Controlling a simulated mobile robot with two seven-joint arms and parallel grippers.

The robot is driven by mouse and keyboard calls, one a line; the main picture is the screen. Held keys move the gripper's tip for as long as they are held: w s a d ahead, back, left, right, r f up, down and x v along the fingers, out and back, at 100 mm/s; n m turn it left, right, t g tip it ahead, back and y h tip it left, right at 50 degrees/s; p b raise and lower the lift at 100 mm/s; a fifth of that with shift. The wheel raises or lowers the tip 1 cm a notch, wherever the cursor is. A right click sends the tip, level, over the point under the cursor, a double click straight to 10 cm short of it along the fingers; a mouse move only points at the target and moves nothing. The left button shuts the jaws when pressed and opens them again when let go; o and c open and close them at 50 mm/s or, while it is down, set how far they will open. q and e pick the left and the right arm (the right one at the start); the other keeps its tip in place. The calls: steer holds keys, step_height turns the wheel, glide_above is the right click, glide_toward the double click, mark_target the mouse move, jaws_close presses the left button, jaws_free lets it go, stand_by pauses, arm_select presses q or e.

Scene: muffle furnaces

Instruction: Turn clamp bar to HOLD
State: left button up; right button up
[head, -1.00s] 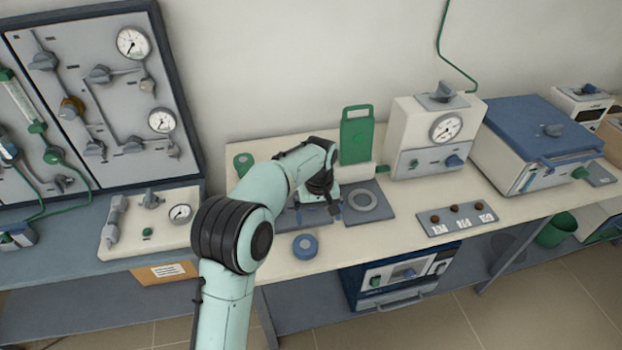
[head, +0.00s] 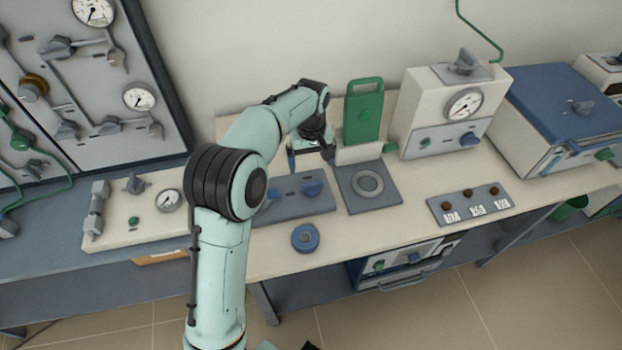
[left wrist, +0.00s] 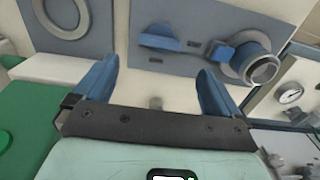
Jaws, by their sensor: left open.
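A grey plate (head: 292,208) on the bench bears two blue handles. The right handle (head: 312,189) shows as a blue bar (left wrist: 160,39) in the left wrist view. The left handle (head: 272,193) shows there as a round blue fitting (left wrist: 250,60) with a lever. I cannot tell which is the clamp bar, and no HOLD mark is legible. My left gripper (head: 311,156) is open and empty, behind the plate's far edge in the head view. Its two blue fingers (left wrist: 157,70) are apart, with neither handle between them.
A grey pad with a ring (head: 368,184) lies right of the plate. A green upright plate (head: 363,114) stands behind it. A blue round piece (head: 305,238) sits in front. A gauge box (head: 445,112) and a panel with dark knobs (head: 470,204) are farther right.

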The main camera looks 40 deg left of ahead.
mark_target(311, 182)
arm_select(q)
step_height(311, 182, down, 9)
steer(key=shift+w+r+b, duration=0.1)
steer(key=shift+r+b, duration=0.05)
steer(key=shift+b, duration=0.2)
steer(key=c, duration=1.1)
steer(key=shift+o, duration=0.2)
